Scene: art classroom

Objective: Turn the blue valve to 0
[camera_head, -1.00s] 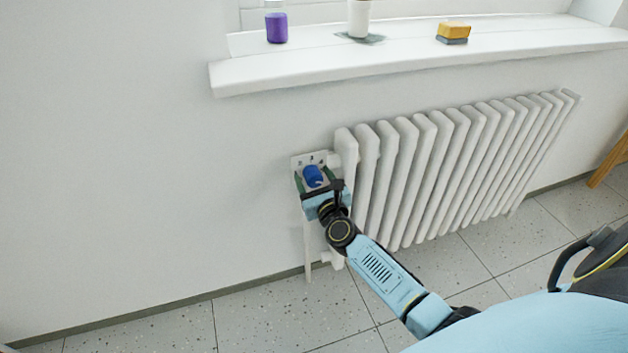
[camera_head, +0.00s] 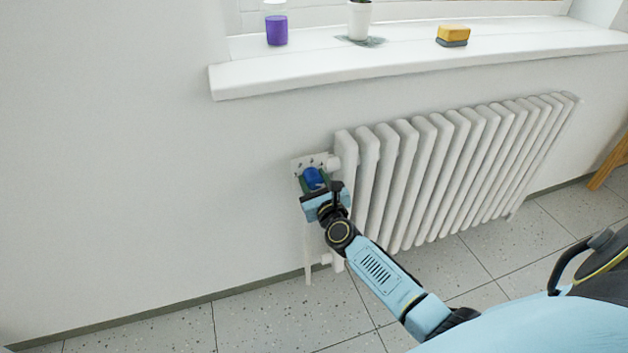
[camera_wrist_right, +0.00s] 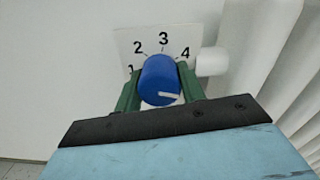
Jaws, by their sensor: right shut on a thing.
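The blue valve (camera_head: 314,177) is a round knob on a white plate at the left end of the radiator. In the right wrist view the blue valve (camera_wrist_right: 158,80) sits between the green fingers of my right gripper (camera_wrist_right: 160,90), which is shut on it from both sides. The white dial plate (camera_wrist_right: 127,42) shows the numbers 1, 2, 3 and 4; a 0 is not visible. The knob's white mark points to the right, below the 4. In the head view my right gripper (camera_head: 314,184) reaches the knob from below. My left gripper is not in view.
A white ribbed radiator (camera_head: 440,175) stands just right of the valve. A white windowsill (camera_head: 330,72) juts out above, holding a purple-filled container (camera_head: 276,30), a white pot (camera_head: 359,20) and a yellow sponge (camera_head: 453,33). The wall to the left is clear.

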